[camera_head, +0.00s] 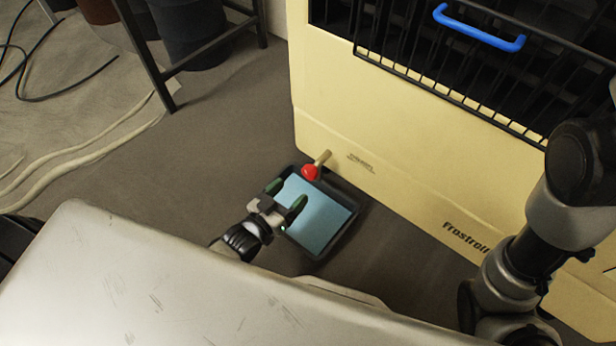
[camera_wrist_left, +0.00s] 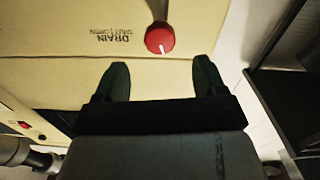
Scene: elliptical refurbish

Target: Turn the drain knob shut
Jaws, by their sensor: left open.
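The drain knob (camera_head: 310,172) is red and sits on a short pale spout near the bottom of the cream cabinet (camera_head: 400,150). In the left wrist view the red knob (camera_wrist_left: 160,38) has a white mark on its face, and printed "DRAIN" lettering is beside it. My left gripper (camera_head: 287,193) is open, with its two dark green fingers apart and pointing toward the knob. In the left wrist view the left gripper (camera_wrist_left: 160,82) has nothing between its fingers, and the knob is beyond the fingertips, apart from them. My right gripper is not visible; only part of my right arm shows.
A dark-rimmed tray (camera_head: 345,232) with a light blue inside is on the floor below the knob. A wire rack with a blue handle (camera_head: 478,28) is in the cabinet's upper opening. A dark metal frame (camera_head: 150,62) stands at the upper left, with cables (camera_head: 85,165) on the floor.

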